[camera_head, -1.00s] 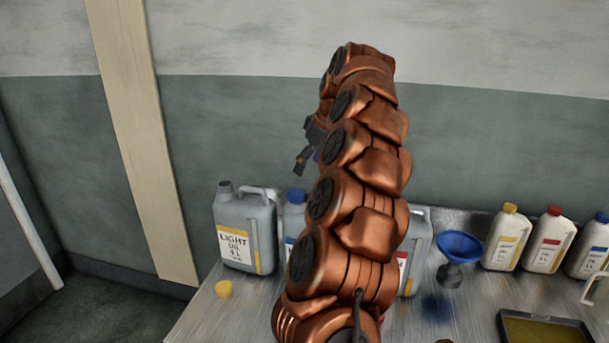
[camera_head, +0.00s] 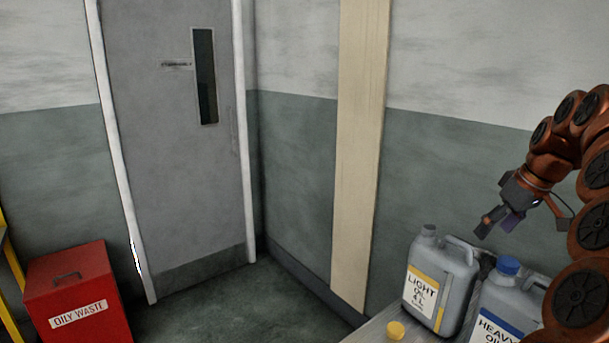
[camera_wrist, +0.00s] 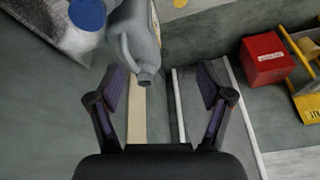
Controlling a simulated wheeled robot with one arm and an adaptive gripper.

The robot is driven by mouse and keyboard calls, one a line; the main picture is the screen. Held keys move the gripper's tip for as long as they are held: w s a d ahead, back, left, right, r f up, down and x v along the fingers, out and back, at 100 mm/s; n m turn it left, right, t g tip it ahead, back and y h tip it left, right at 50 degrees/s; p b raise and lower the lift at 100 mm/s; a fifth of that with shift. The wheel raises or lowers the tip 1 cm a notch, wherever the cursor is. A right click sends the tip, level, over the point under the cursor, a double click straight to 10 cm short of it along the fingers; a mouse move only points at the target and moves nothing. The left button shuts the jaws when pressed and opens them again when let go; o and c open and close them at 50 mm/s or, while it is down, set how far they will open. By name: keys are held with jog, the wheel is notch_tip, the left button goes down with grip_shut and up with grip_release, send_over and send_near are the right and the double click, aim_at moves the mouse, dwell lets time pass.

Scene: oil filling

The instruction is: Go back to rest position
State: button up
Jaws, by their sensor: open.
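My gripper (camera_head: 497,218) is at the right of the head view, held in the air above and behind the oil cans, with its fingers pointing down and left. In the wrist view my gripper (camera_wrist: 160,95) has its two fingers spread wide apart with nothing held between them. The grey light oil can (camera_head: 438,285) stands uncapped on the metal table (camera_head: 375,328). It also shows beyond the fingers in the wrist view (camera_wrist: 135,45). A yellow cap (camera_head: 396,330) lies on the table in front of this can.
A heavy oil can (camera_head: 500,308) with a blue cap stands right of the light oil can. A red oily waste bin (camera_head: 75,295) stands at the left. A closed grey door (camera_head: 170,150) is at the back. The floor (camera_head: 235,305) between bin and table is clear.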

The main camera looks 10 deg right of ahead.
jog(key=s+a+f+n+g, duration=0.1)
jog(key=s+a+f, duration=0.15)
jog(key=a, duration=0.95)
jog(key=s+a+f+g, duration=0.2)
jog(key=s+a, duration=0.2)
jog(key=a, duration=0.7)
jog(key=s+a+f+m+g, duration=0.1)
jog(key=s+a+f, duration=0.2)
jog(key=s, duration=0.4)
jog(key=s+a+f+m+g, duration=0.1)
jog(key=s+a+f, duration=0.2)
jog(key=s+f, duration=0.3)
jog(key=s+a+f+m+h, duration=0.1)
jog(key=s+a+f, duration=0.2)
jog(key=s, duration=0.6)
notch_tip(320, 180, down, 2)
jog(key=shift+a+f+g, duration=0.1)
jog(key=shift+a+g, duration=0.05)
jog(key=shift+g, duration=0.25)
